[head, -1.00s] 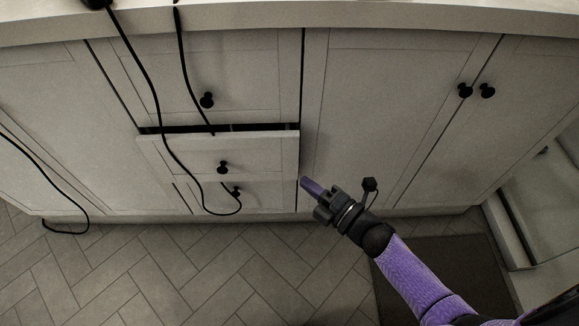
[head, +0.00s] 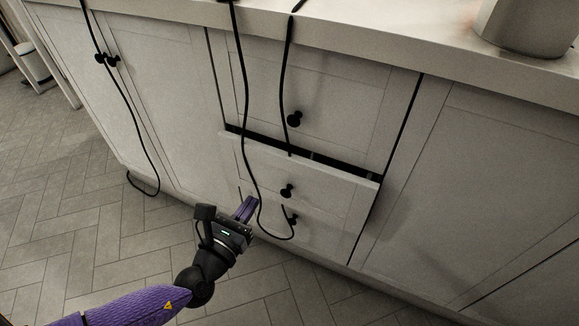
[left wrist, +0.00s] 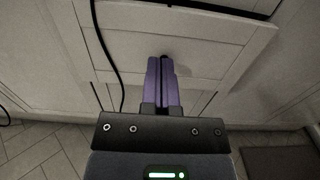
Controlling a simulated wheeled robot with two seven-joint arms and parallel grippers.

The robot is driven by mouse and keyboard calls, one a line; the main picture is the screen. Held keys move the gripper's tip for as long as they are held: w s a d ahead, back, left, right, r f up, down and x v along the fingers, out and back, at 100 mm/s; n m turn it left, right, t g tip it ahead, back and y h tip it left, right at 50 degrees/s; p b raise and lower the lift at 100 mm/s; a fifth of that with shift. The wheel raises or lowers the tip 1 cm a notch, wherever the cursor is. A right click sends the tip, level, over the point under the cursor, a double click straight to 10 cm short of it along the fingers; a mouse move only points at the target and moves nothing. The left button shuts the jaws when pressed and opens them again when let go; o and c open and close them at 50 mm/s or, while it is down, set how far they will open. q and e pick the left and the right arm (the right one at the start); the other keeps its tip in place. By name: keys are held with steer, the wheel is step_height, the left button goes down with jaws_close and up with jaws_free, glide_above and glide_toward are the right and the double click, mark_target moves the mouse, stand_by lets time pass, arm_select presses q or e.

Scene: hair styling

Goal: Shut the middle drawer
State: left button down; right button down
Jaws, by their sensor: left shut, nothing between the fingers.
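The middle drawer (head: 325,187) is white with a black round knob (head: 288,190). It stands a little way out of the cabinet, and a dark gap shows along its top edge. My left gripper (head: 250,203) is shut and empty, in front of the cabinet at the lower left of the drawer's knob in the head view. In the left wrist view its purple fingers (left wrist: 163,68) are together and point at the drawer front (left wrist: 215,40). I cannot tell whether they touch it. My right gripper is not in view.
A black cable (head: 247,110) hangs from the counter across the drawer front and loops near the lower drawer's knob (head: 291,218). A second cable (head: 284,80) hangs beside it. Closed cupboard doors (head: 165,95) flank the drawers. Tiled floor (head: 110,240) is clear at the left.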

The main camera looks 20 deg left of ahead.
mark_target(282, 158)
arm_select(q)
steer(key=w+b, duration=0.1)
steer(key=w, duration=0.4)
steer(key=w+b, duration=0.1)
steer(key=w, duration=0.4)
steer(key=shift+w+d+f+b, duration=0.1)
steer(key=shift+w+f+b, duration=0.1)
steer(key=shift+b, duration=0.1)
steer(key=shift+w+r, duration=0.15)
steer(key=shift+w, duration=0.45)
